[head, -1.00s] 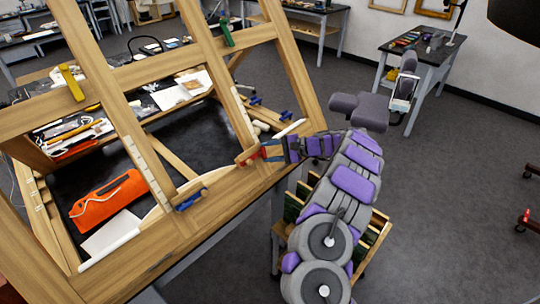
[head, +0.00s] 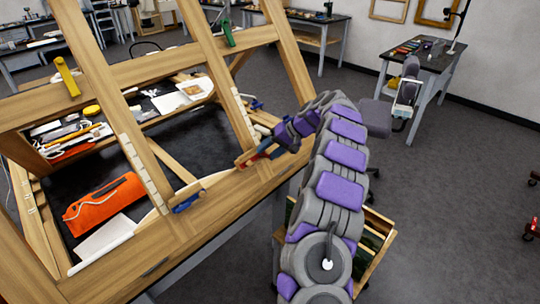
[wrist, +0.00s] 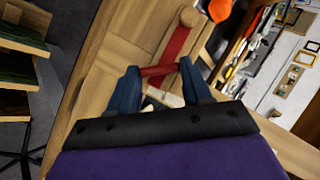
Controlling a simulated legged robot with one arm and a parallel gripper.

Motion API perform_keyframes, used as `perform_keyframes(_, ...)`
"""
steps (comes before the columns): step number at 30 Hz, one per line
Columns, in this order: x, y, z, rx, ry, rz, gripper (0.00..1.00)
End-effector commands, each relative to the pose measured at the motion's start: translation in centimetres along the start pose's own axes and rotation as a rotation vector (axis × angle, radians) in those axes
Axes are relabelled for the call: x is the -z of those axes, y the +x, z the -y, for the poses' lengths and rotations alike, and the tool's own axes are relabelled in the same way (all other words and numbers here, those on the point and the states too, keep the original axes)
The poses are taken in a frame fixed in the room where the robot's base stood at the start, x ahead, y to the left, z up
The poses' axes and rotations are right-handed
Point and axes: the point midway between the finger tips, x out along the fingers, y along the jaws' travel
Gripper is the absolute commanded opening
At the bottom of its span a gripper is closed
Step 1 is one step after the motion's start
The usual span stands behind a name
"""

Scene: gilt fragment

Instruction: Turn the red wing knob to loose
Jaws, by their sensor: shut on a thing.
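The red wing knob (head: 247,161) sits on the lower rail of the wooden frame (head: 215,200), right of the blue knob. In the wrist view, the red knob (wrist: 158,71) shows as a red bar between my two blue fingers, beside a longer red strip on the wood. My gripper (head: 262,153) is shut on the knob, with one finger on each side; it also shows in the wrist view (wrist: 160,78). My fingers and wrist hide part of the knob in the head view. I cannot tell exactly how far it is turned.
A blue knob (head: 187,201), a yellow knob (head: 66,77) and a green knob (head: 228,33) are also on the frame. An orange pouch (head: 104,203) lies on the black bench behind the frame. A wooden rack (head: 375,245) stands beside my arm.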

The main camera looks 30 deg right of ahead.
Motion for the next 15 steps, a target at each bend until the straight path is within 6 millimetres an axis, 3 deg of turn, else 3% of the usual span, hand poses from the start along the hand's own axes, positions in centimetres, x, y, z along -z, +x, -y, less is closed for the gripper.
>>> perform_keyframes(15,-0.50,0.53,0.10,-0.261,-0.411,0.014,0.18)
